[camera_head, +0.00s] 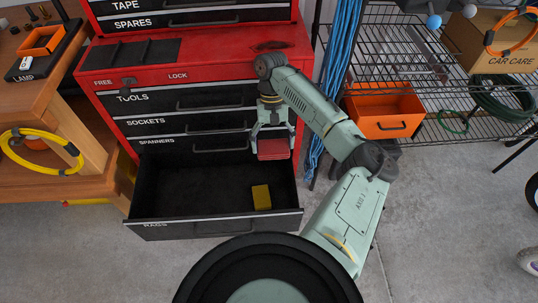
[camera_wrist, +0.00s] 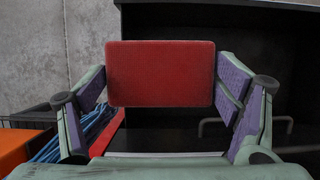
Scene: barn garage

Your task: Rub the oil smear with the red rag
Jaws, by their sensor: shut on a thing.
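My gripper (camera_head: 272,138) is shut on the red rag (camera_head: 273,151), a flat red block. It holds the rag in front of the red tool chest (camera_head: 210,72), above the right part of the open bottom drawer. In the wrist view the rag (camera_wrist: 160,73) sits between the two purple-padded fingers. The oil smear (camera_head: 270,46) appears as a dark patch on the chest's red top, near its right back. My arm's wrist is just in front of the smear, and the rag is apart from it and lower.
The drawer labelled RAGS (camera_head: 160,226) stands open with a yellow block (camera_head: 261,197) inside. A wire shelf (camera_head: 430,115) with an orange bin (camera_head: 385,112) and a cardboard box (camera_head: 480,40) is at right. A wooden bench (camera_head: 50,100) is at left. Blue cables (camera_head: 338,50) hang beside the chest.

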